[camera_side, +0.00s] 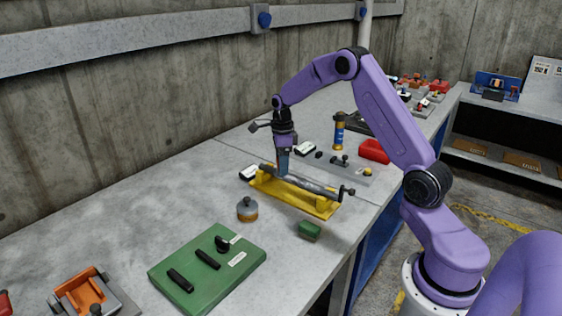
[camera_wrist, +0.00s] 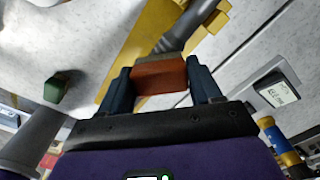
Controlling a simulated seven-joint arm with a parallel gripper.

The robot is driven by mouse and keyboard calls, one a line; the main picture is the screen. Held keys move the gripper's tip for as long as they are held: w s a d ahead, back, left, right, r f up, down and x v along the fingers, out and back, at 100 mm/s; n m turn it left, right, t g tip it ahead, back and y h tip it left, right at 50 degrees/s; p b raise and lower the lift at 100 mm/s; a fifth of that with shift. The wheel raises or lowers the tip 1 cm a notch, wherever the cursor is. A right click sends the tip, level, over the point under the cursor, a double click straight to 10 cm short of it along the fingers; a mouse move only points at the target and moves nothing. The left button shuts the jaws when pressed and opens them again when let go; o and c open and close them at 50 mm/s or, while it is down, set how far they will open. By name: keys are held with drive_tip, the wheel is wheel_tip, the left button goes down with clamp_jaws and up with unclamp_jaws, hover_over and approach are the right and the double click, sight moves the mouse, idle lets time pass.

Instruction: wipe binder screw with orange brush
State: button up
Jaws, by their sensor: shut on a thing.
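The binder screw (camera_side: 318,187) is a long dark grey rod with a handle at its right end. It lies across a yellow cradle (camera_side: 322,208) on the bench. In the wrist view, part of the grey rod (camera_wrist: 181,27) shows beyond my fingers, beside the yellow cradle (camera_wrist: 150,32). My gripper (camera_wrist: 159,72) is shut on the orange brush (camera_wrist: 160,77), a block with an orange-brown face between the blue fingers. In the side view, my gripper (camera_side: 283,163) points down over the left part of the screw. I cannot tell whether the brush touches the rod.
A green block (camera_side: 309,230) and a grey-orange knob (camera_side: 247,209) stand in front of the cradle. A green board (camera_side: 208,268) lies at the front left. A blue-yellow cylinder (camera_side: 339,131), white-labelled blocks and a red box (camera_side: 375,151) are behind.

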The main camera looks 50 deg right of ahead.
sight(314, 184)
drive_tip(key=shift+s, duration=6)
wheel_tip(314, 184, up, 8)
drive_tip(key=shift+w+r, duration=0.1)
